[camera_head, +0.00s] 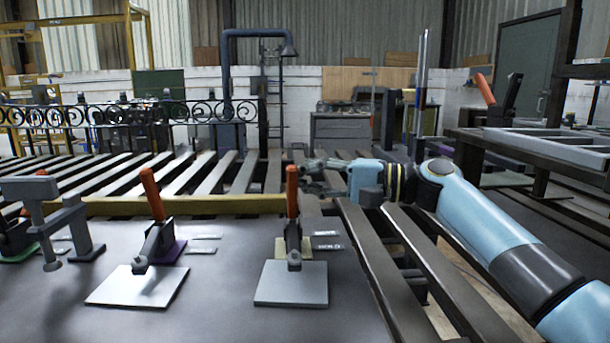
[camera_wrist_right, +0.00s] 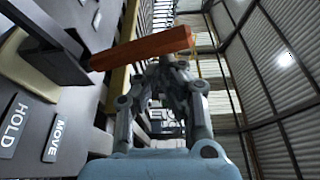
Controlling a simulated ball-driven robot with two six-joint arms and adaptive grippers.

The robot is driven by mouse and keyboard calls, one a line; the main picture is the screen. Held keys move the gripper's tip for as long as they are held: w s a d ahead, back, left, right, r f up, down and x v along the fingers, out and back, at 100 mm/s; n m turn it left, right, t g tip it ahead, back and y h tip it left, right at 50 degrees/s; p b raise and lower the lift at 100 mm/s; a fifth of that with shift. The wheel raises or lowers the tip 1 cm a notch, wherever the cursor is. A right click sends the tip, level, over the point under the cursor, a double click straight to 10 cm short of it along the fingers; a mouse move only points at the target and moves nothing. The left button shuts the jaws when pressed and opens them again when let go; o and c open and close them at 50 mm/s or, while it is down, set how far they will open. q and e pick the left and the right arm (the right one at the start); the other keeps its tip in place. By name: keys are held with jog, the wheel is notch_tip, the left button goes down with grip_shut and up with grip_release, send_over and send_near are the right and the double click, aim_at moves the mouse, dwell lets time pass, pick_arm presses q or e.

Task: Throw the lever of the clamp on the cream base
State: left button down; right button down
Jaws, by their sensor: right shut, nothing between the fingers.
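The clamp on the cream base (camera_head: 306,252) stands near the middle of the head view. Its orange lever (camera_head: 292,190) points upright, and its dark body sits behind a light grey plate (camera_head: 290,285). My right gripper (camera_head: 308,172) is shut and empty, close beside the lever's upper part on its right. In the right wrist view the orange lever (camera_wrist_right: 140,48) crosses by the tips of the shut fingers (camera_wrist_right: 168,64); I cannot tell whether they touch. The cream base (camera_wrist_right: 20,65) shows at that view's left edge. My left gripper is not in view.
A second clamp with an orange lever (camera_head: 152,194) stands on a purple base (camera_head: 170,252) to the left. A grey clamp-like part (camera_head: 75,228) and a green base (camera_head: 22,254) are farther left. Labels HOLD (camera_wrist_right: 14,126) and MOVE (camera_wrist_right: 55,139) lie beside the clamp.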

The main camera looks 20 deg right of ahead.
jog(key=shift+w+f, duration=0.1)
jog(key=shift+f, duration=0.05)
jog(key=v, duration=0.7)
jog(key=shift+d, duration=0.25)
